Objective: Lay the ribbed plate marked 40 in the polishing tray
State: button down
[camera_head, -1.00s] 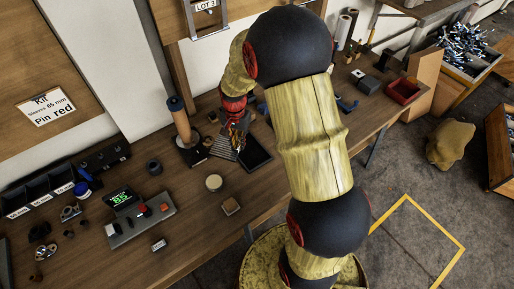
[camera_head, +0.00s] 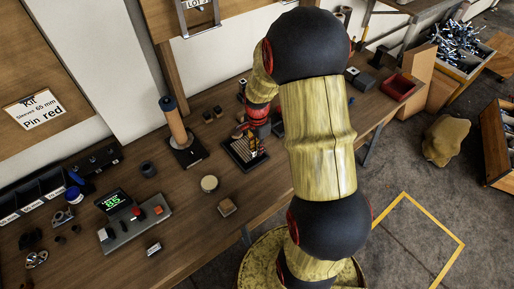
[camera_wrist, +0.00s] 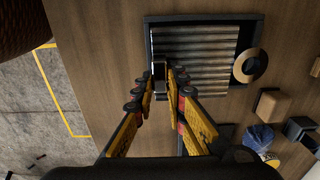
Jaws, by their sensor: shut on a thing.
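My gripper (camera_wrist: 164,80) is shut on the near part of the grey ribbed plate, at a small dark piece between the fingertips. The ribbed plate (camera_wrist: 205,60) lies within the outline of the dark polishing tray (camera_wrist: 200,18) in the wrist view. Dark tray border shows at its left, top and right. I cannot tell whether the plate touches the tray floor or is still slightly above it. No number is readable on it. In the head view my gripper (camera_head: 252,143) is over the tray, and its fingers partly hide the plate.
A round tan piece (camera_wrist: 250,65) stands close beside the tray's right side. Small blocks (camera_wrist: 272,105) and a blue object (camera_wrist: 258,137) are farther off. In the head view, a tall post on a dark base (camera_head: 178,122) and a pale disc (camera_head: 209,183) stand nearby.

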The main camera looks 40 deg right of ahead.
jog(key=shift+f+b, duration=1.35)
jog(key=shift+f, duration=0.75)
jog(key=c, duration=1.7)
grip_release()
jog(key=shift+c, duration=0.2)
jog(key=shift+f, duration=0.1)
notch_tip(320, 180, up, 12)
jog(key=shift+r, duration=0.1)
